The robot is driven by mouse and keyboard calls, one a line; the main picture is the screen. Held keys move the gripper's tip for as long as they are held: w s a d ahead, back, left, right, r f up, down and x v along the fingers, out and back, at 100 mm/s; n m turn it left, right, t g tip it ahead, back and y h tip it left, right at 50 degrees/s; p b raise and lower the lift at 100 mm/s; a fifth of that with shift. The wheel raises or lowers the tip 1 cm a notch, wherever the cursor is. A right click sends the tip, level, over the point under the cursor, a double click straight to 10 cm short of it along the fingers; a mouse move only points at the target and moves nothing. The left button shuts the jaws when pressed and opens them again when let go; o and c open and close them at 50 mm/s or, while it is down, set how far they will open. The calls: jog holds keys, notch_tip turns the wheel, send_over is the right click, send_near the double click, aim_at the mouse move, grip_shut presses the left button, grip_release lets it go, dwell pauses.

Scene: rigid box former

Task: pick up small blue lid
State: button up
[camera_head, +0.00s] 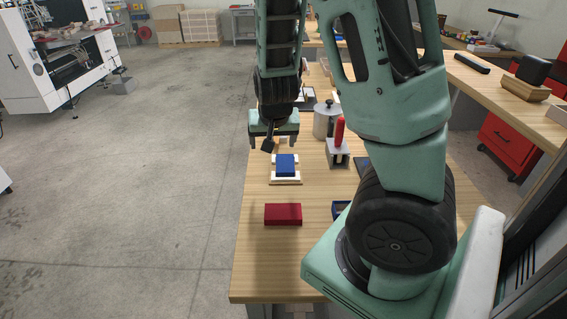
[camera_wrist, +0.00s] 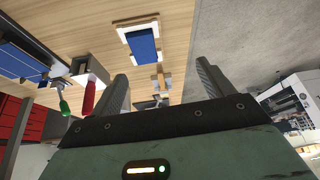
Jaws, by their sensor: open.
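The small blue lid (camera_head: 285,164) looks like a flat blue block. It lies on a white piece with a wooden base on the bench, and it also shows in the wrist view (camera_wrist: 143,45). My gripper (camera_head: 273,143) hangs above the bench, on the far side of the lid in the head view. In the wrist view my gripper (camera_wrist: 162,72) has its fingers spread with nothing held between them, and the lid lies beyond the fingertips, apart from them. The lid's underside is hidden.
A dark red box (camera_head: 283,214) lies on the near side of the lid. A red-handled tool (camera_head: 338,145) and a grey metal canister (camera_head: 324,120) stand to its right. A blue item (camera_head: 339,209) is partly hidden by my arm. The bench (camera_head: 258,265) is bare at its near left.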

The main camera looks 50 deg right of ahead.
jog(key=m+h, duration=0.1)
send_near(285, 163)
jog(key=b+x, duration=0.3)
jog(key=shift+w+d+r, duration=0.1)
jog(key=shift+w+r, duration=0.1)
jog(key=shift+w, duration=0.05)
jog(key=shift+s+p+x, duration=0.15)
jog(key=shift+p+x, duration=0.2)
jog(key=shift+x, duration=0.95)
jog(key=shift+s+p+x, duration=0.1)
jog(key=shift+p+x, duration=0.2)
jog(key=shift+x, duration=1.05)
jog(key=shift+w+f, duration=0.15)
jog(key=shift+f, duration=0.25)
jog(key=shift+f, duration=0.2)
jog(key=shift+c, duration=0.3)
jog(key=c, duration=1)
